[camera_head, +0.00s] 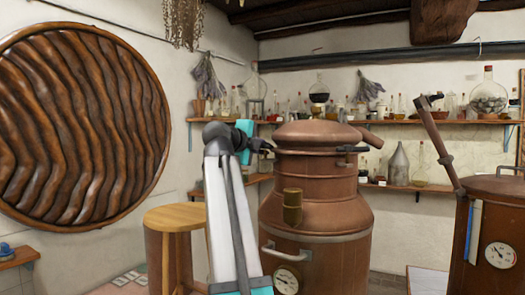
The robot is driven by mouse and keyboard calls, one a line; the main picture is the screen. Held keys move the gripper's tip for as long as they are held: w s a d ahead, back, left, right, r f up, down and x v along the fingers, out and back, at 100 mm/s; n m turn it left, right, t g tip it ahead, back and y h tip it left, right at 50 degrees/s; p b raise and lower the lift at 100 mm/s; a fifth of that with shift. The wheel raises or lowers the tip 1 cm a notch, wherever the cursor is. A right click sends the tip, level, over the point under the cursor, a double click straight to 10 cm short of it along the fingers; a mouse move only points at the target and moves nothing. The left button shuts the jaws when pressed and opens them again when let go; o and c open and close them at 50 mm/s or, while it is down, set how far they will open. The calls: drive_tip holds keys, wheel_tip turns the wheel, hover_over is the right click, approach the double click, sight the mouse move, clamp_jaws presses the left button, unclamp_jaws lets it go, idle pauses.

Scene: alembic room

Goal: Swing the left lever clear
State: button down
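A copper still (316,190) with a domed lid (318,134) stands in the middle of the view. My gripper (266,147) is small and dark at the left edge of the still, level with the seam below the lid. Whether its fingers are open, shut or touching the still cannot be made out. I cannot clearly make out a left lever; anything at that spot is partly hidden by my gripper. A dark latch-like lever (351,149) sits at the same seam, on the right front of the still. It lies roughly level.
A round wooden stool (176,217) stands left of the still. A second copper vessel (497,235) with a gauge and a tilted long bar (436,142) stands at the right. Shelves (395,122) of bottles line the back wall. A brass cup-like fitting (292,206) protrudes from the still's front.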

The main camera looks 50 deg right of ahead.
drive_tip(key=shift+f, duration=0.1)
drive_tip(key=c, duration=1.8)
unclamp_jaws()
drive_tip(key=shift+o, duration=0.2)
drive_tip(key=v, duration=1.3)
drive_tip(key=shift+a, duration=0.35)
